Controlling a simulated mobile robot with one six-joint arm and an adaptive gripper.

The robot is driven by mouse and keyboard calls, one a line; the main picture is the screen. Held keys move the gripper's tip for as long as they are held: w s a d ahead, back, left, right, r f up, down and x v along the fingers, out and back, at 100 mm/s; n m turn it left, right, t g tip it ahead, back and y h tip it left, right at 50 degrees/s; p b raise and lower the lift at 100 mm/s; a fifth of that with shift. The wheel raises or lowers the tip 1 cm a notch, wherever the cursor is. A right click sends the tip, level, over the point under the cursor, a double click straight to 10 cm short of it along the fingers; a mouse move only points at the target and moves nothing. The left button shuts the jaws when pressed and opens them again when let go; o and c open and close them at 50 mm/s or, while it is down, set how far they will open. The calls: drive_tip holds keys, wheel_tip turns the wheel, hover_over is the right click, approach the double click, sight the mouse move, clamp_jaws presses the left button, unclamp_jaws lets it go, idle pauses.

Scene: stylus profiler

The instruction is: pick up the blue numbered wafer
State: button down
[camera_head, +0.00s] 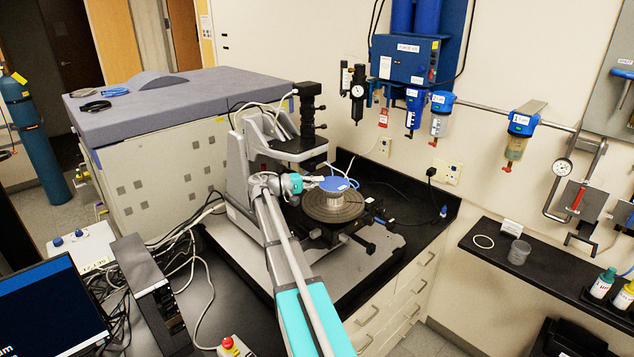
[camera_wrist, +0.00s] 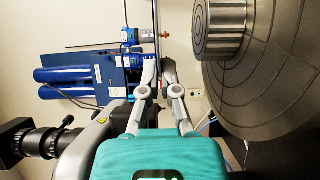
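The blue wafer (camera_head: 337,185) shows in the head view as a flat blue disc with small pale marks, too small to read. It is level and appears to sit a little above the round grey stage chuck (camera_head: 333,207), over its back left part. My gripper (camera_head: 313,183) reaches the wafer's left edge. In the wrist view, my gripper's fingers (camera_wrist: 159,65) are drawn close together on a thin edge-on line that appears to be the wafer (camera_wrist: 155,25). The ribbed chuck (camera_wrist: 226,30) shows to their right, apart from them.
The profiler's column and black optical head (camera_head: 307,115) stand just behind my gripper. Blue filters (camera_head: 413,105) hang on the wall. A black side shelf (camera_head: 540,270) at right holds a clear cup (camera_head: 519,252) and bottles.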

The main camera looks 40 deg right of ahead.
sight(326, 187)
drive_tip(key=s+r+p, duration=0.1)
drive_tip(key=r, duration=0.1)
drive_tip(key=s+r+p, duration=0.3)
drive_tip(key=p, duration=0.1)
drive_tip(key=shift+s+a+r, duration=0.15)
drive_tip(key=shift+s+r, duration=0.15)
drive_tip(key=shift+r, duration=0.1)
drive_tip(key=s+r+p, duration=0.3)
drive_tip(key=s, duration=0.6)
drive_tip(key=shift+r+p, duration=0.3)
drive_tip(key=shift+r, duration=0.05)
drive_tip(key=shift+a+f, duration=0.1)
